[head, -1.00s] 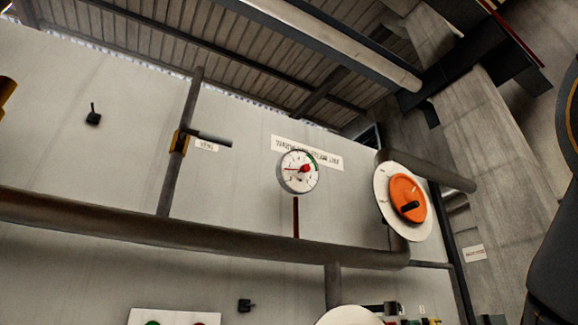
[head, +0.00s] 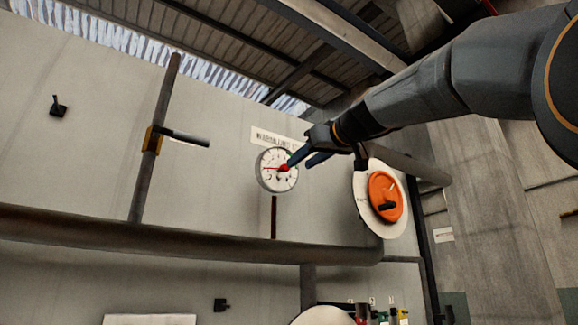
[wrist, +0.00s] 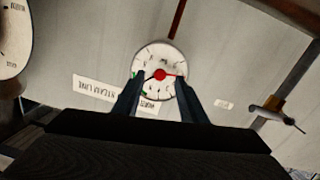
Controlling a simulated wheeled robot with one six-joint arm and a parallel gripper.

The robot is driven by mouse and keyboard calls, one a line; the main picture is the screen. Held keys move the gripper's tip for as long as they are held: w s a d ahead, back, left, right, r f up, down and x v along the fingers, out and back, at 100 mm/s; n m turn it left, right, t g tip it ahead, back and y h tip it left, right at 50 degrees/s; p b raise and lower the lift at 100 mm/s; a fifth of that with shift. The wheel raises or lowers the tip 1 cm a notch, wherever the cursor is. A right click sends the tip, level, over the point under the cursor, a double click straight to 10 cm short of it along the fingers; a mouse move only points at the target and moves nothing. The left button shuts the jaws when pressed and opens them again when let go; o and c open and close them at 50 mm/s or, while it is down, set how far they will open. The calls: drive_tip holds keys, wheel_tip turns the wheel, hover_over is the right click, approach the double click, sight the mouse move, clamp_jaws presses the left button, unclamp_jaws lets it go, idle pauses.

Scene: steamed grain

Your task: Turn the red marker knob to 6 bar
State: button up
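The pressure gauge (head: 265,181) has a round white dial on the grey wall, with a red marker knob (head: 284,169) at its centre and a thin red pointer. In the wrist view the gauge (wrist: 148,60) lies ahead between my fingers, with the red knob (wrist: 160,75) near the middle. My gripper (head: 302,162) comes in from the right in the head view, its fingertips close to the knob. In the wrist view my gripper (wrist: 158,92) is open, with the fingers apart on either side of the knob. I cannot tell whether a finger touches it. The dial numbers are too small to read.
An orange disc with a black handle (head: 386,196) on a white plate stands right of the gauge. A thick pipe (head: 180,235) runs below, and a vertical pipe with a lever (head: 185,137) is at left. A label (head: 268,138) sits above the gauge.

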sight(285, 168)
drive_tip(key=r+p+x, duration=0.1)
drive_tip(key=p+x, duration=0.3)
drive_tip(key=x, duration=0.3)
drive_tip(key=shift+a+r, duration=0.3)
drive_tip(key=shift+a, duration=0.05)
drive_tip(key=shift+c, duration=0.4)
clamp_jaws()
